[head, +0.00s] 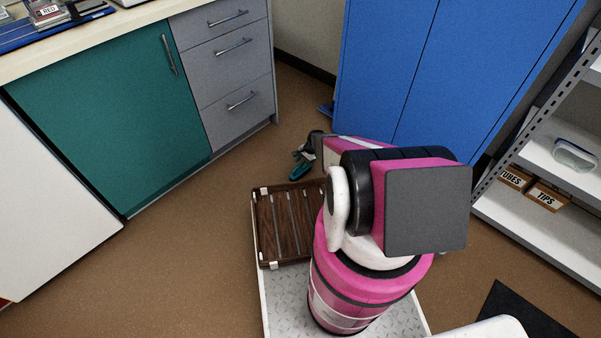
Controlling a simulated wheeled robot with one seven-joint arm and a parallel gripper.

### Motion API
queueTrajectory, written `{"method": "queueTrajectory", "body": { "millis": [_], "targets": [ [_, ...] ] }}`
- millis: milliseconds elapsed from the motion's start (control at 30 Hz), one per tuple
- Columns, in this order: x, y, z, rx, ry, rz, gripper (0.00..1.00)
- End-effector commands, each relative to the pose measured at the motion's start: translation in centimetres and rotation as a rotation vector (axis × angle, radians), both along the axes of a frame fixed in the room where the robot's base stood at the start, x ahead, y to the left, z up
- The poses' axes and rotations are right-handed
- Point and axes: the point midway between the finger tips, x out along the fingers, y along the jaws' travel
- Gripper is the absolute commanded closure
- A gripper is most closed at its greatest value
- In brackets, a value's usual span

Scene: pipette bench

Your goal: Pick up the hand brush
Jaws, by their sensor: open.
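A small teal object, which looks like the hand brush (299,172), lies on the brown floor left of my arm and in front of the grey drawers. My gripper (305,151) shows as a small dark shape at the end of my arm, just above the teal object in the picture. It is open. My arm's pink and grey links hide part of it. I cannot tell whether the fingers touch the brush or stand around it.
A brown slatted tray (262,222) sits on my base. A tall blue cabinet (385,80) stands behind, with a small blue item (326,108) at its foot. Grey drawers (232,95) and a teal cupboard (115,125) are left, shelves (545,205) right. Floor at left is clear.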

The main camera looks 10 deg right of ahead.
Motion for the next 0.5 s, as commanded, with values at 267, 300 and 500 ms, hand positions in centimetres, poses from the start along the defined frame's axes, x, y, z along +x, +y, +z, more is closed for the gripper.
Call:
{"method": "queueTrajectory", "body": {
  "millis": [267,300,500],
  "targets": [
    [-0.1,1.0,-2.2,-0.001,-0.001,0.0,0.52],
    [-0.1,1.0,-2.2,-0.001,-0.001,0.0,0.52],
    [-0.2,1.0,-2.2,-0.001,-0.001,0.0,0.84]
  ]
}}
